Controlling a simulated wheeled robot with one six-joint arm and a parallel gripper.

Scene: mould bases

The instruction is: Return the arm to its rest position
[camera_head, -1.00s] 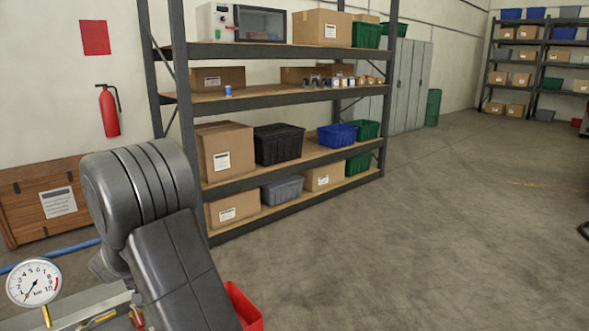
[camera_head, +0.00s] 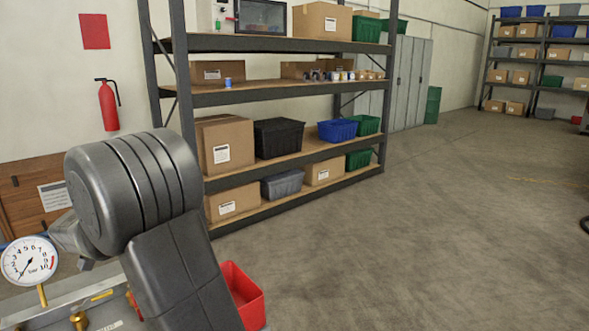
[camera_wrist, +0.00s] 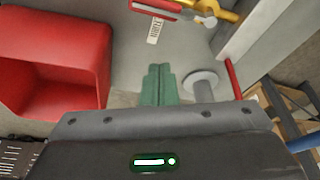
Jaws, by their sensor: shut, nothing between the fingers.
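My arm (camera_head: 135,190) stands folded at the lower left of the head view. My gripper is hidden there. In the wrist view my gripper (camera_wrist: 158,70) shows as two green fingers pressed together, with nothing between them. The fingers point over a pale grey surface, with a red bin to their left and a grey round-topped part (camera_wrist: 202,82) close on their right. I cannot tell whether they touch that part.
A red bin (camera_head: 245,292) sits beside my arm; it also shows in the wrist view (camera_wrist: 85,55). A pressure gauge (camera_head: 29,261) stands at the lower left. A loaded shelf rack (camera_head: 290,96) is behind. The concrete floor (camera_head: 430,230) at right is clear.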

